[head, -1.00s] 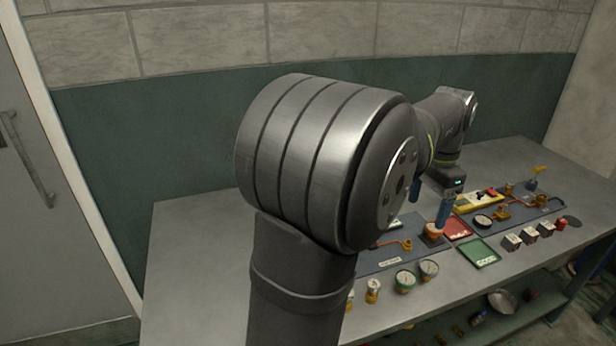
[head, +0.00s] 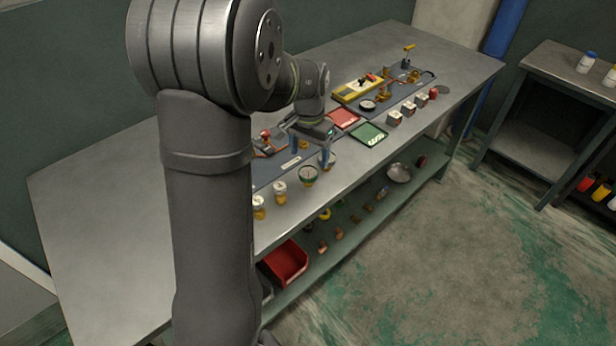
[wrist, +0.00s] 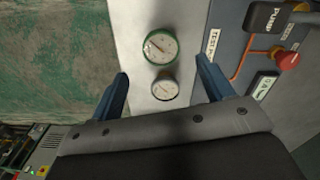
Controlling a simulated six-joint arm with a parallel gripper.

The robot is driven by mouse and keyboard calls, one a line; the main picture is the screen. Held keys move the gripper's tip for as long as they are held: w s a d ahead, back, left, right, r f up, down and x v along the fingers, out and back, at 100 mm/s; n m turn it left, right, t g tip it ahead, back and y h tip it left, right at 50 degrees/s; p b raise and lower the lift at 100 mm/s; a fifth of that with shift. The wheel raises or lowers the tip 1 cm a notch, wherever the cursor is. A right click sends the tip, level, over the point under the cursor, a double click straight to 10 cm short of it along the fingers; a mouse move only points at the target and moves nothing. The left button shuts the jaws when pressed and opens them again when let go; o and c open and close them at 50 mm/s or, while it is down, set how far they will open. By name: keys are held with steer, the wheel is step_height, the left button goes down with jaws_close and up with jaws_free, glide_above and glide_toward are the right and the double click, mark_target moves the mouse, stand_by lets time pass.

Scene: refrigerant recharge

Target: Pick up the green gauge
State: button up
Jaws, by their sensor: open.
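The green gauge (head: 308,174) has a round white dial with a green rim and sits near the front edge of the bench. It also shows in the wrist view (wrist: 161,45), beyond the fingertips. A grey-rimmed gauge (wrist: 165,87) sits beside it, nearer my gripper and between the line of the fingers. My gripper (wrist: 164,82) has its two blue fingers spread wide and nothing between them in its grip. In the head view my gripper (head: 310,150) hangs over the bench close to both gauges.
Two small gold-based fittings (head: 280,192) stand left of the gauges. A red tray (head: 342,119) and a green tray (head: 370,134) lie to the right. In the wrist view, a panel with a red knob (wrist: 288,60) and a PUMP block (wrist: 281,18) is right of the gauges.

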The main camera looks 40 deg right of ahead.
mark_target(308, 172)
steer(key=shift+a+f, duration=0.15)
steer(key=shift+f, duration=3.85)
steer(key=c, duration=1)
steer(key=shift+c, duration=0.2)
steer(key=shift+r, duration=0.15)
